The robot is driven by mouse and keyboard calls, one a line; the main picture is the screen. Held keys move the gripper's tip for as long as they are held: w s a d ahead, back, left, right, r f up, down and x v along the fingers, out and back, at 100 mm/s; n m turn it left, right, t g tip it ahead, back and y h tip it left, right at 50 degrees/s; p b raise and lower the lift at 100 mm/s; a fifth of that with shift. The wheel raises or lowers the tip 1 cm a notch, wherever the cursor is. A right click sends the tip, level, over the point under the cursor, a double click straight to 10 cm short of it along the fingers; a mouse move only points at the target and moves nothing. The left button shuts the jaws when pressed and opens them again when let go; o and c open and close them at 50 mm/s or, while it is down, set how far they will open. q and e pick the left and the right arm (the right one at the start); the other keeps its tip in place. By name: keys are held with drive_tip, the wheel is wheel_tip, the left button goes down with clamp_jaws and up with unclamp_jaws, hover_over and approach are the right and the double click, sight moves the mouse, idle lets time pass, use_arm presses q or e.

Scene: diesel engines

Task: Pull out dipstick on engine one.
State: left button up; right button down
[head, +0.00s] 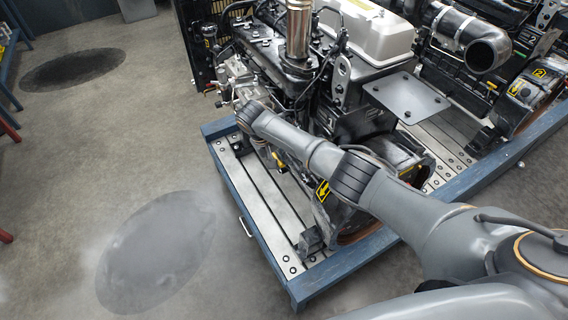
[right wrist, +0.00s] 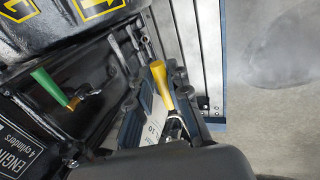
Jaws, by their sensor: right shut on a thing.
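The near diesel engine (head: 345,110) stands on a slatted pallet with a blue frame. My right arm reaches across its front, and my right gripper (head: 272,158) is low at the engine's left side, mostly hidden by the wrist. In the right wrist view, the right gripper (right wrist: 158,100) is shut on a yellow-handled dipstick (right wrist: 159,76). The yellow handle sticks out between the dark fingers; its lower part is hidden. A bit of yellow also shows beside the gripper in the head view. My left gripper is not in view.
A green handle (right wrist: 48,86) sits on the engine block, near a plate reading "ENGINE 4 cylinders" (right wrist: 20,140). A second engine (head: 490,60) stands at the right. The blue pallet frame (head: 262,250) borders the engine; open floor lies to the left.

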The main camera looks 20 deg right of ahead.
drive_tip(key=shift+a, duration=0.15)
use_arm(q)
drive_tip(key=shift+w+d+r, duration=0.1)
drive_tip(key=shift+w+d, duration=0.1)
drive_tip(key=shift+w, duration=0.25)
use_arm(e)
drive_tip(key=c, duration=1.3)
unclamp_jaws()
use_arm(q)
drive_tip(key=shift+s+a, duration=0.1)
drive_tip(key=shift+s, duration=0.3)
use_arm(e)
drive_tip(key=v, duration=1.2)
